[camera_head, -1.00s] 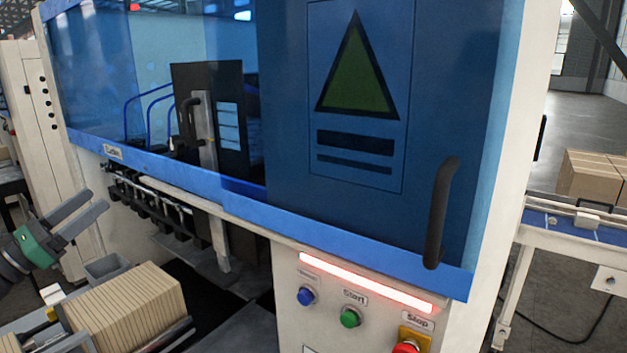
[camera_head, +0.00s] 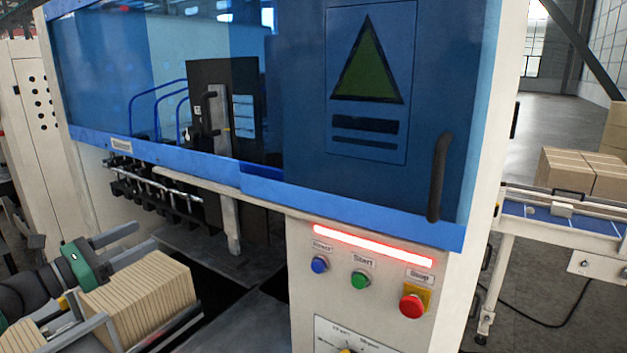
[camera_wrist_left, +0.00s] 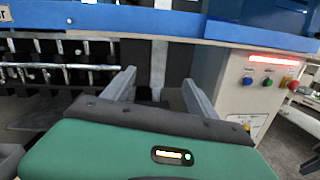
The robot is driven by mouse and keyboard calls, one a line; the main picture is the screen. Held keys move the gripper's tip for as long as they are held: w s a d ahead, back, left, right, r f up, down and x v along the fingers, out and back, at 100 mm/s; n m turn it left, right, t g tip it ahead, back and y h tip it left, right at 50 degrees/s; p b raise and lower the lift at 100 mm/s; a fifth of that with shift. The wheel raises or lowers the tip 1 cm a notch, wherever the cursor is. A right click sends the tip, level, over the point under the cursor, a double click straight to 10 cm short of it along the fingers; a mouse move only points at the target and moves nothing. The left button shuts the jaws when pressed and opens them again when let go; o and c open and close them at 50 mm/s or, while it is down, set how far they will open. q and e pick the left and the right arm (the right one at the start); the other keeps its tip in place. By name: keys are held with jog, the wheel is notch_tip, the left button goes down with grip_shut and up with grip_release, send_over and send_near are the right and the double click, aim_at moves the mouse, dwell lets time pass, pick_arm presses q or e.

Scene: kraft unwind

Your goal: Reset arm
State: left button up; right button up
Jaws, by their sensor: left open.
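My left gripper (camera_head: 130,247) is at the lower left of the head view, above and beside a stack of kraft sheets. Its grey fingers are spread apart with nothing between them. In the left wrist view the open fingers (camera_wrist_left: 158,90) point at the machine's lower front. The machine's panel carries a blue button (camera_head: 319,264), a green button (camera_head: 360,281) and a red stop button (camera_head: 411,306) below a lit red bar (camera_head: 373,246). The left gripper is apart from these buttons. My right gripper is not in view.
A blue machine door (camera_head: 290,120) with a black handle (camera_head: 440,178) stands above the panel. The kraft stack (camera_head: 140,298) sits in a rack at the lower left. A conveyor (camera_head: 540,222) with cardboard boxes (camera_head: 583,172) is at the right.

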pick_arm(q)
jog(key=s+d+f+m+g+y+b, duration=0.2)
jog(key=s+d+f+m+g, duration=0.3)
jog(key=f, duration=0.6)
jog(key=s+d+f+m+g+y+b, duration=0.1)
jog(key=d+f+m+g, duration=0.15)
jog(key=d+f, duration=0.6)
jog(key=s+d+f+m+g+y+b, duration=0.25)
jog(key=d+f+m, duration=0.2)
jog(key=f, duration=0.75)
jog(key=s+f+m+g+y+b, duration=0.1)
jog(key=s+f+m+y+b, duration=0.1)
jog(key=s+f+m, duration=0.5)
jog(key=s+d+f+m+g+y+b, duration=0.1)
jog(key=s+f+m, duration=0.6)
jog(key=s, duration=0.7)
jog(key=shift+d+f+m+g+y+b, duration=0.2)
jog(key=shift+m+g+y+b, duration=0.25)
jog(key=shift+y, duration=0.9)
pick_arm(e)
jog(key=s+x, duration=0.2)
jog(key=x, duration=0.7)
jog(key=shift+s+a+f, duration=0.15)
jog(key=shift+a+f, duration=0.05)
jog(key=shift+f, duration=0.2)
